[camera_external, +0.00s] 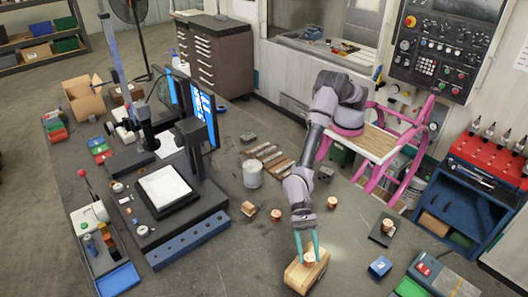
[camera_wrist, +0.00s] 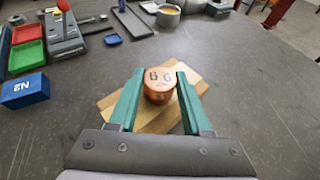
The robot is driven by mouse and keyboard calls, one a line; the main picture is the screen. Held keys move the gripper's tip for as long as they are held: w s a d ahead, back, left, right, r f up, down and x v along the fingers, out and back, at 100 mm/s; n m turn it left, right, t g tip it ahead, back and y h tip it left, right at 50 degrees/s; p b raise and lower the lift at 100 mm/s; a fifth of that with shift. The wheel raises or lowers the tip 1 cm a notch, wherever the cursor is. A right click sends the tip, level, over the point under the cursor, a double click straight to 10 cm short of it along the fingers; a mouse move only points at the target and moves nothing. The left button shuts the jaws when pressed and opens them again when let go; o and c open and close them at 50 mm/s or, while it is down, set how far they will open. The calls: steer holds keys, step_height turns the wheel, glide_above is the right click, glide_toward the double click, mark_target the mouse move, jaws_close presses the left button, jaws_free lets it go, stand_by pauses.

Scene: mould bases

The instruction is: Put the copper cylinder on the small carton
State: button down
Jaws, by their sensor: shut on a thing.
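My gripper (camera_external: 308,255) points down over the small carton (camera_external: 303,278), a light brown box near the front of the table. Its green fingers are shut on the copper cylinder (camera_external: 310,259). In the wrist view the copper cylinder (camera_wrist: 158,86) is upright between the fingertips, with dark marks on its top. The small carton (camera_wrist: 147,122) lies below it, turned at an angle and partly hidden by the fingers. The cylinder is over the carton's top; I cannot tell whether it touches.
Other copper pieces stand on the table (camera_external: 332,203), (camera_external: 276,215), one on a dark plate (camera_external: 381,238). A blue box (camera_external: 380,267) stands to the right of the carton. A grey-white cylinder (camera_external: 252,175) stands farther back.

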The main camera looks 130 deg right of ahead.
steer(key=shift+c, duration=1.7)
jaws_free()
